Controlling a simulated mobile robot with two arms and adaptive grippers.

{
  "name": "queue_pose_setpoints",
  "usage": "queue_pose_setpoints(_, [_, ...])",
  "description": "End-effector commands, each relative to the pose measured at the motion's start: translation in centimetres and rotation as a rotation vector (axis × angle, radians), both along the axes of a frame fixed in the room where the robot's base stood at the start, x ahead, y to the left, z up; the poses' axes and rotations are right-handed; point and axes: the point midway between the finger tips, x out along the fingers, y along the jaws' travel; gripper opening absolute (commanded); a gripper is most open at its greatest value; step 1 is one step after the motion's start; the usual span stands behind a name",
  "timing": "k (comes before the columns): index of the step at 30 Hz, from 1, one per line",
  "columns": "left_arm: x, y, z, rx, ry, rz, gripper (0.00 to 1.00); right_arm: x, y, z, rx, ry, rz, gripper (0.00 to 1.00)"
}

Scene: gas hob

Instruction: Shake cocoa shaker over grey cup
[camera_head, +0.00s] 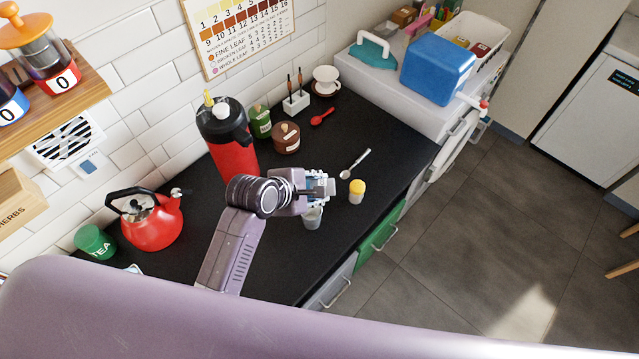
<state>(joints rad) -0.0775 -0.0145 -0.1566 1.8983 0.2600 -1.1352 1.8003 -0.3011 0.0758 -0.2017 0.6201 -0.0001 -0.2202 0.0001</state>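A small grey cup (313,217) stands on the black counter, partly hidden under my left gripper. A small white container with a yellow top (357,191), perhaps the cocoa shaker, stands upright on the counter to the right of the cup. My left gripper (326,188) reaches in from the left, over the cup in the picture, with its fingers pointing right towards the yellow-topped container. A gap shows between gripper and container. The fingers are too small to tell whether they are open or shut. My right gripper is out of view.
A spoon (355,163) lies behind the yellow-topped container. A red flask (232,150), green jar (260,122), brown pot (286,138), red spoon (322,116) and white cup (326,78) stand or lie further back. A red kettle (152,222) and green tea tin (94,242) are left.

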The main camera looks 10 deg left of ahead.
Motion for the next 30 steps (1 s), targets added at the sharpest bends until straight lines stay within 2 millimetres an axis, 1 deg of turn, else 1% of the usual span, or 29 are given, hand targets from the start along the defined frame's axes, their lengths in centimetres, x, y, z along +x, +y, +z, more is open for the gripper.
queue_pose_setpoints(2, [-0.1,0.4,-0.5,-0.059,-0.010,0.003,0.06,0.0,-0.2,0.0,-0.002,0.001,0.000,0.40])
queue_pose_setpoints(4, [-0.2,0.3,-1.0,-0.113,-0.018,0.001,0.06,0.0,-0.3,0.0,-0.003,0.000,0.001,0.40])
queue_pose_setpoints(16, [-0.1,0.5,-2.5,-0.380,-0.074,0.005,0.06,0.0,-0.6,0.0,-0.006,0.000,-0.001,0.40])
queue_pose_setpoints(18, [-0.1,0.5,-3.5,-0.429,-0.086,0.003,0.06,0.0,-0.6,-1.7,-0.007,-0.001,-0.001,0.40])
queue_pose_setpoints(21, [0.0,0.6,-3.9,-0.499,-0.103,0.005,0.06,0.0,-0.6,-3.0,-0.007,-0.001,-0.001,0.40])
queue_pose_setpoints(30, [-0.1,0.6,-4.4,-0.599,-0.124,0.002,0.06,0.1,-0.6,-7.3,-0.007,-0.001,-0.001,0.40])
